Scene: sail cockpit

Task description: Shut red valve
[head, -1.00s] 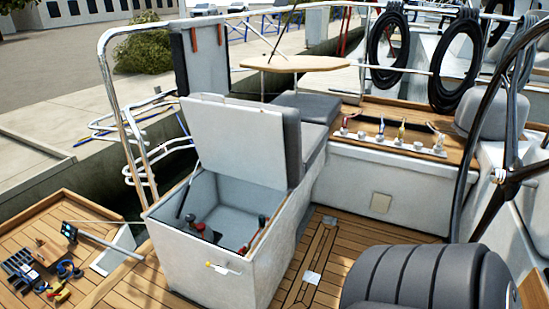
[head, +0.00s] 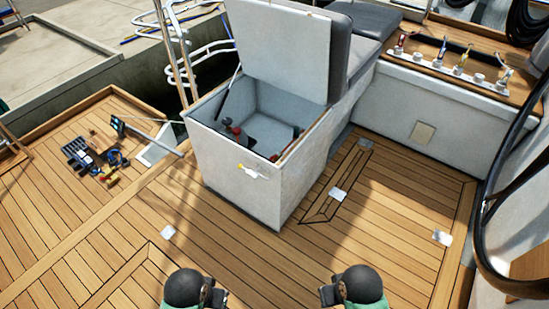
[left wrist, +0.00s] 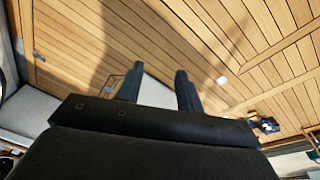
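An open white locker box (head: 240,185) stands on the deck in the head view, its lid (head: 282,50) raised. Inside it are small red parts, one near the left wall (head: 237,131) and one low near the front right (head: 275,157). They are too small to tell which is the red valve or how its handle is turned. My left gripper (head: 217,297) is at the bottom of the head view, well short of the locker. In the left wrist view its fingers (left wrist: 160,88) are apart with nothing between them. My right gripper (head: 328,296) is level with it; its fingers are unclear.
A yellow-and-white latch (head: 252,171) is on the locker's front. Tools (head: 95,160) lie on the deck at the left. A bench with a row of switches or levers (head: 455,62) is at the back right. A steering wheel (head: 497,200) stands at the right edge. The deck before the locker is clear.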

